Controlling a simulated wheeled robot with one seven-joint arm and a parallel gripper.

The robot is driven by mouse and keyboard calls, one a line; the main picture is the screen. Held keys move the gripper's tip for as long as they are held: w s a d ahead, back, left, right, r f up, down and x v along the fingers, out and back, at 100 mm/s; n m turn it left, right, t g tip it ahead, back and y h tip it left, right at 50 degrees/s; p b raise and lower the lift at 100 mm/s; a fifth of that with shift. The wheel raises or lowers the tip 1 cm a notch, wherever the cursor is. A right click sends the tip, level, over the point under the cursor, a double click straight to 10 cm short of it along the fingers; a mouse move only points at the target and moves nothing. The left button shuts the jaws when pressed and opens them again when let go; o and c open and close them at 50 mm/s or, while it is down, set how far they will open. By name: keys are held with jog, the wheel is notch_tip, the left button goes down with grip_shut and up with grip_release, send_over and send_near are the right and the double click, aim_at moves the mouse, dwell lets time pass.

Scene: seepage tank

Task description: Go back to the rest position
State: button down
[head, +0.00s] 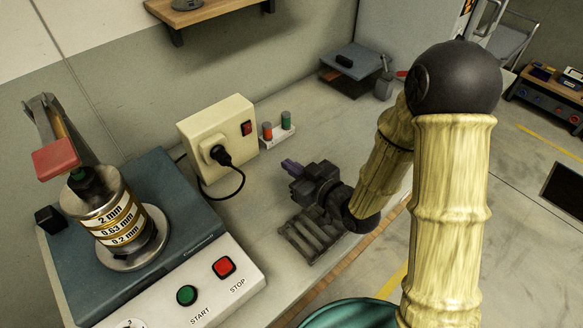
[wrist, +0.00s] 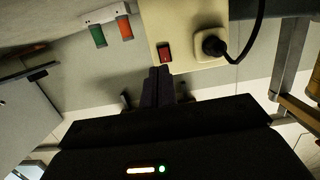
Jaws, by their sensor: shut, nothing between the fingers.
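My gripper (head: 292,168) is shut and empty, held above the bench to the right of the cream socket box (head: 218,140). Its purple fingers point left toward the box. In the wrist view the closed fingers (wrist: 158,87) show in the middle, below the socket box (wrist: 185,35) and its red switch (wrist: 164,51). My arm reaches in from the right in the head view and hides part of the bench.
A sieve shaker (head: 130,265) with stacked sieves and START and STOP buttons stands at left. A black plug and cord hang from the socket box. A small holder with orange and green items (head: 277,134) is behind. A dark slatted rack (head: 308,237) lies below my gripper.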

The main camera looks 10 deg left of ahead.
jog(key=shift+w, duration=0.1)
jog(key=w+d+r+m+g+h+p, duration=0.1)
jog(key=d+m+h+p, duration=0.15)
jog(key=d+h, duration=0.45)
jog(key=w+d+r+m+h+p, duration=0.1)
jog(key=d+r+m+h+p, duration=0.15)
jog(key=d, duration=0.75)
jog(key=s+d+r+m+g+h+p, duration=0.1)
jog(key=s+d+r+m+g, duration=0.1)
jog(key=s+d, duration=0.3)
jog(key=s+d+r+m+g+h+p, duration=0.2)
jog(key=s+d+r+m+g, duration=0.1)
jog(key=s+d+m, duration=0.1)
jog(key=shift+s+d, duration=0.75)
jog(key=shift+s, duration=0.45)
jog(key=shift+w+a+h, duration=0.1)
jog(key=shift+w+h, duration=0.05)
jog(key=shift+h, duration=0.1)
